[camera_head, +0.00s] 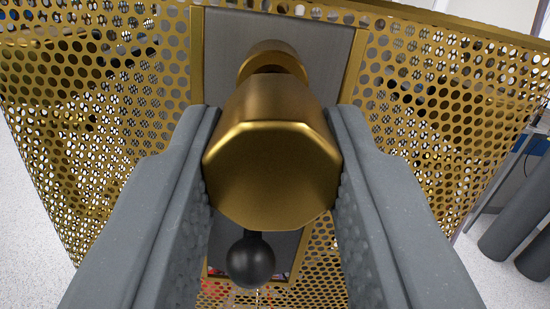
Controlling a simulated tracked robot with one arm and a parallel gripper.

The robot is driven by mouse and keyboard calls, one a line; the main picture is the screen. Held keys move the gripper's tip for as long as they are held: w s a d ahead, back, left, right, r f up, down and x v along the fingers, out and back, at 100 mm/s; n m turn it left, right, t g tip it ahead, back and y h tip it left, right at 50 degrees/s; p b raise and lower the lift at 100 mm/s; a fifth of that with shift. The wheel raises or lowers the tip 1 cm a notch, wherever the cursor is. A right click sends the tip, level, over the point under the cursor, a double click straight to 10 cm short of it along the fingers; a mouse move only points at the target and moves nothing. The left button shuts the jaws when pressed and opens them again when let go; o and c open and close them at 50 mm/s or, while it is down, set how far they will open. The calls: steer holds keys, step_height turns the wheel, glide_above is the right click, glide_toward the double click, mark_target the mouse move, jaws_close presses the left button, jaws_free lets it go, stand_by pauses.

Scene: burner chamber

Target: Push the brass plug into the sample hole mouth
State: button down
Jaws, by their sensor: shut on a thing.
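The brass plug (270,172) is between the two grey fingers of my gripper (272,175), its faceted end facing the camera. My gripper is shut on it from both sides. Beyond the plug a brass ring or collar (273,58) stands out from a grey panel (318,45) and looks like the sample hole mouth. The plug's far end lines up with this collar and overlaps it in the view. I cannot tell whether the plug touches it or is inside it, since the plug hides the opening.
A black ball knob (251,262) sits just below the plug, between the fingers in the view. Perforated brass sheet (100,120) surrounds the grey panel on both sides. Grey cylinders (515,225) stand at the far right, with pale floor at the left.

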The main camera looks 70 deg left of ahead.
steer(key=shift+b+x, duration=0.8)
steer(key=shift+x, duration=0.7)
steer(key=c, duration=1)
jaws_free()
steer(key=shift+f, duration=0.2)
steer(key=shift+c, duration=0.2)
steer(key=shift+d, duration=0.15)
steer(key=b+v, duration=0.1)
steer(key=v, duration=1.2)
steer(key=shift+d, duration=0.2)
steer(key=shift+s+f, duration=0.15)
steer(key=shift+f, duration=0.05)
